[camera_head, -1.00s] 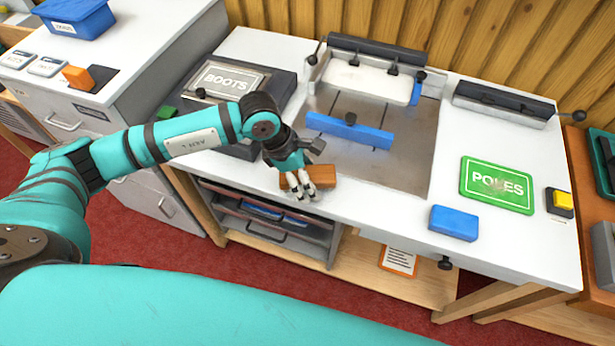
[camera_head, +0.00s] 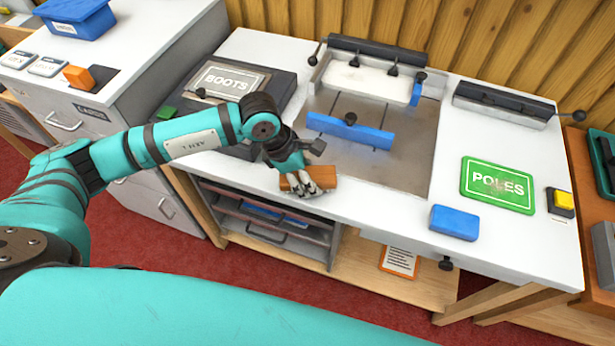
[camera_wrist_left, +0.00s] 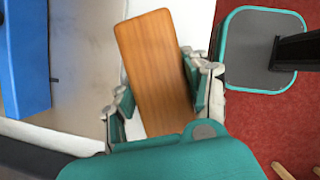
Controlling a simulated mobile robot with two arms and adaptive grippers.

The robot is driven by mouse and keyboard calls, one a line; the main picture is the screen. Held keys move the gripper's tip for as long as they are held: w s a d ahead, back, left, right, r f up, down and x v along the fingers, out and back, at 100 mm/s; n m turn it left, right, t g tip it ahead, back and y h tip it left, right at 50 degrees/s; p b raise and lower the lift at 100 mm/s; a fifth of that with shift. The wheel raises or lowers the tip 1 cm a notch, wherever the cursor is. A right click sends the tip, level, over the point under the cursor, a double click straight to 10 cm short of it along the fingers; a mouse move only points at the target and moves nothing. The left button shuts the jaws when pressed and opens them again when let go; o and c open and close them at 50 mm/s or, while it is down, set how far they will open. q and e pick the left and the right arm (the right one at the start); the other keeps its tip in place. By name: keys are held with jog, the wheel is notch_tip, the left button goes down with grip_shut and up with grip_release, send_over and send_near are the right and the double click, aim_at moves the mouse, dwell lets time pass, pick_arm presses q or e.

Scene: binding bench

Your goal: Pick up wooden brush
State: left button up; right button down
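The wooden brush (camera_head: 322,183) shows as a brown wooden block at the front edge of the white bench top, left of the middle. My left gripper (camera_head: 310,187) is over it from above, with its fingers around the block. In the left wrist view the brush (camera_wrist_left: 157,65) lies lengthwise between the two fingers of the left gripper (camera_wrist_left: 160,92), which press close to its long sides. Its near end is hidden by the gripper's palm. I cannot tell whether it is clear of the bench. My right gripper is in neither view.
A metal plate with a blue bar (camera_head: 350,132) lies behind the brush. A blue block (camera_head: 453,222) and the green POLES sign (camera_head: 497,185) are to the right. The bench top between brush and blue block is clear.

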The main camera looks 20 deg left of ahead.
aim_at(311, 172)
pick_arm(q)
jog(key=shift+w+a+f, duration=0.1)
jog(key=shift+a+f, duration=0.05)
jog(key=c, duration=0.5)
jog(key=shift+o, duration=0.2)
jog(key=shift+r+p, duration=0.35)
jog(key=shift+p, duration=0.3)
jog(key=shift+w+r+b, duration=0.15)
jog(key=shift+r+b, duration=0.05)
jog(key=shift+b, duration=0.2)
notch_tip(311, 172, up, 3)
jog(key=shift+f+b, duration=0.15)
jog(key=shift+b, duration=0.25)
jog(key=s+r+p, duration=0.1)
jog(key=s+p, duration=0.1)
jog(key=s, duration=1.4)
jog(key=shift+s+a+r, duration=0.15)
jog(key=shift+a+r, duration=0.05)
jog(key=shift+r, duration=0.2)
